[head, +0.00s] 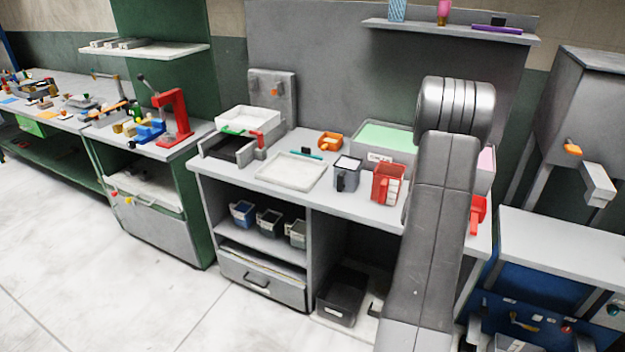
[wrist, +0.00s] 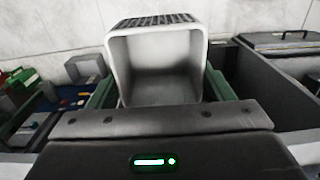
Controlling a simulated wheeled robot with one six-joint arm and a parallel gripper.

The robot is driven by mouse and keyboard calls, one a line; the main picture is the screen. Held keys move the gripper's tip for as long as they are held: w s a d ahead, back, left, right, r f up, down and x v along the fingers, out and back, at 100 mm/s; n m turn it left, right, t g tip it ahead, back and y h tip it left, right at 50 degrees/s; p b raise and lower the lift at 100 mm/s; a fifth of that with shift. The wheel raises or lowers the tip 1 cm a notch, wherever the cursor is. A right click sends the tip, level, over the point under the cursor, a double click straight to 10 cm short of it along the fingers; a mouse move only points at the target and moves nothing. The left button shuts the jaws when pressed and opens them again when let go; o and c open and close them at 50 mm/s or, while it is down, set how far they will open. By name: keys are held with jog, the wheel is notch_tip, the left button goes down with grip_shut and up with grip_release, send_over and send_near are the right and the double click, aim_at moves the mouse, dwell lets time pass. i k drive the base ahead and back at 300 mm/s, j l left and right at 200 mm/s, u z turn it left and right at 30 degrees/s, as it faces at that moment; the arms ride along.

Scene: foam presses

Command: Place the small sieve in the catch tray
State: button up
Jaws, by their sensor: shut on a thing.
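The small sieve (wrist: 158,62) is a pale, box-shaped piece with a dark slatted grid along its upper edge in the wrist view. My gripper (wrist: 163,95) is shut on it, with a green finger at each side. The head view does not show the sieve or my gripper, and my arm covers part of the bench there. A shallow, pale, empty tray (head: 291,173) lies flat on the middle bench in the head view. It looks like the catch tray, though I cannot be sure.
A black tray with grey rails (head: 230,148) and a white bin (head: 250,119) stand left of the pale tray. A dark jug (head: 347,175), a red jug (head: 388,185) and a green-topped box (head: 385,140) stand to its right. A teal pen-like stick (head: 306,155) lies behind it.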

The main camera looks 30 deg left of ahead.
aim_at(292, 173)
jog(key=j+z, duration=0.1)
jog(key=j, duration=0.5)
jog(key=k+j+z, duration=0.1)
jog(key=j, duration=0.55)
jog(key=j+z, duration=0.1)
jog(key=j, duration=0.5)
jog(key=k, duration=0.05)
